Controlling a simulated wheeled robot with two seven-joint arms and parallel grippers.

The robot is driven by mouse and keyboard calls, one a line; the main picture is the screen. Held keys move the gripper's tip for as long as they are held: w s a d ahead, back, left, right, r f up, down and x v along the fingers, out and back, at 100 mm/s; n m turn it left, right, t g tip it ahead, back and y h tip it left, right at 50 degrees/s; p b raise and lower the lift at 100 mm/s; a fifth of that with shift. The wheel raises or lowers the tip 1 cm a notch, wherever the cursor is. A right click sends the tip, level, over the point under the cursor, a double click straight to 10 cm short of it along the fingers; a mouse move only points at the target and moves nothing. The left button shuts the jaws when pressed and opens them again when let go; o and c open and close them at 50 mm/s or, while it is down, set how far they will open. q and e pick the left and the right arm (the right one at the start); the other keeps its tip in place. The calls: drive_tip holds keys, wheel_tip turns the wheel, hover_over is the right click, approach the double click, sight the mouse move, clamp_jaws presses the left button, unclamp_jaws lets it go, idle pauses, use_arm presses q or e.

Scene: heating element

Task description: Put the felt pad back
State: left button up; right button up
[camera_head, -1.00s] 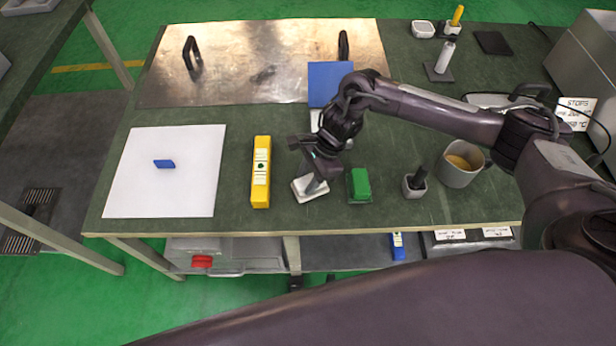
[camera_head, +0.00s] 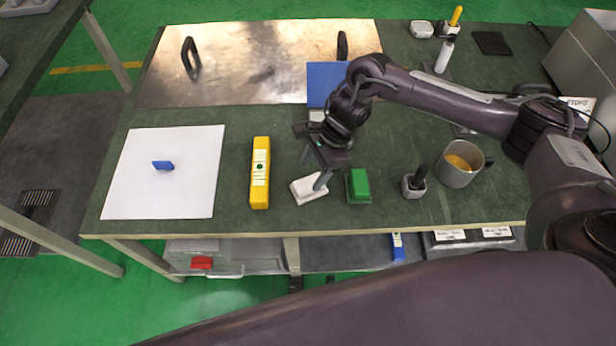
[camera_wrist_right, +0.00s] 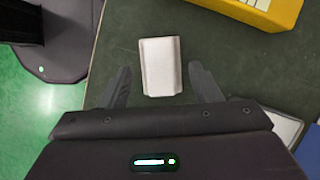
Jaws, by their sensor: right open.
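A small white block (camera_head: 309,189), which looks like the felt pad, lies flat on the green tabletop, between the yellow level and the green block. In the right wrist view the white block (camera_wrist_right: 161,66) lies between the spread fingertips. My right gripper (camera_head: 314,168) is over the white block, pointing down. Its fingers (camera_wrist_right: 160,72) are open, with a visible gap on each side of the block. One finger covers part of the block's right end in the head view. My left gripper is not in view.
The yellow level (camera_head: 260,172) stands close left, and the green block (camera_head: 358,185) close right. A blue panel (camera_head: 326,82) is behind. A mug (camera_head: 459,164) and a small grey holder (camera_head: 414,186) are farther right. White paper (camera_head: 190,195) lies left; the table's front edge is near.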

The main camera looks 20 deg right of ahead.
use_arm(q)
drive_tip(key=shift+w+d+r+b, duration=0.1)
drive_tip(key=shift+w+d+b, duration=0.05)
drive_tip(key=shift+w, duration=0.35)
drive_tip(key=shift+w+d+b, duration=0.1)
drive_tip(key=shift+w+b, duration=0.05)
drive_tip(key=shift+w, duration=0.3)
use_arm(e)
drive_tip(key=v, duration=0.8)
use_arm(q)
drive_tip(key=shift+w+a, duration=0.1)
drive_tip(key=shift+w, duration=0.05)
